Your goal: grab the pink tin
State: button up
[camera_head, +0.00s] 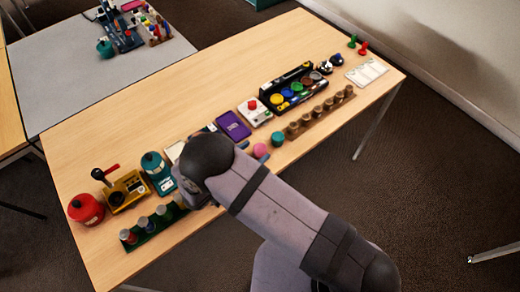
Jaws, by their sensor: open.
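The pink tin (260,149) is a small round pink thing near the front edge of the wooden table, left of a teal tin (277,138). My gripper (253,152) shows only as two small blue-grey fingertips beyond my dark wrist joint. The fingertips are apart, one at the left of the pink tin and one at its lower side. The rest of the gripper is hidden behind my arm. I cannot tell whether the fingertips touch the tin or are above it.
A purple box (233,125) and a white box with a red button (254,111) stand behind the tin. A wooden rack (322,112) of brown jars lies to the right. A red pot (86,209), yellow device (127,191) and teal canister (158,172) stand left. The far table strip is clear.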

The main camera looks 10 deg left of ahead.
aim_at(258, 150)
jog(key=shift+f+p+x, duration=0.15)
jog(key=shift+p+x, duration=0.2)
jog(key=shift+x, duration=0.8)
jog(key=shift+f+p+x, duration=0.2)
jog(key=shift+p+x, duration=0.15)
jog(key=shift+x, duration=0.85)
jog(key=shift+s+a, duration=0.1)
jog(key=shift+a, duration=0.05)
jog(key=shift+r, duration=0.1)
jog(key=c, duration=1.1)
